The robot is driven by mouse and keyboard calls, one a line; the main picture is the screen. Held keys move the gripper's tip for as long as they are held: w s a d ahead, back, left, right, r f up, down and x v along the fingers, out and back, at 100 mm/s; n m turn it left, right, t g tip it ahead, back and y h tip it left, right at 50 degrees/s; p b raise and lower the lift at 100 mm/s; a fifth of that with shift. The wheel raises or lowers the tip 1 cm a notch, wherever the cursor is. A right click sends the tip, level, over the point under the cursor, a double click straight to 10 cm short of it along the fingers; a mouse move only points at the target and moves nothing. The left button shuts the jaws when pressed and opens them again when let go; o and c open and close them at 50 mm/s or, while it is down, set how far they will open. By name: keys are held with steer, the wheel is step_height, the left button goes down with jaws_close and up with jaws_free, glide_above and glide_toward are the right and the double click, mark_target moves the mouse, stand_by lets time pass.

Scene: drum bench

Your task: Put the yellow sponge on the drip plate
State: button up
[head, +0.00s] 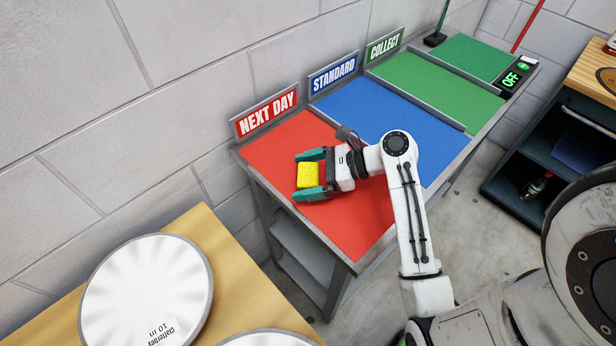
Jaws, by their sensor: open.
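The yellow sponge (308,175) is in the head view, over the red NEXT DAY section of the long bench. My gripper (299,177) points left, with one green finger above the sponge and one below it in the picture. The jaws are open around the sponge; I cannot tell whether a finger touches it. The sponge seems to rest on the red surface, but its underside is hidden. I cannot pick out a drip plate with certainty in this view.
The bench has a blue STANDARD section (385,108) and a green COLLECT section (435,85), both clear. Upright signs line its wall side. A white round drum pad (145,290) lies on a wooden top at lower left. A dark shelf unit (545,165) stands at right.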

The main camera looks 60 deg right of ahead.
mark_target(306, 173)
steer(key=c, duration=1)
steer(key=shift+r, duration=0.1)
steer(key=shift+r, duration=0.25)
step_height(306, 173, up, 2)
steer(key=shift+r, duration=0.2)
steer(key=s+a+r+p, duration=0.8)
steer(key=s+a+r, duration=0.1)
steer(key=a, duration=0.1)
steer(key=shift+a+r, duration=0.3)
steer(key=shift+r, duration=0.1)
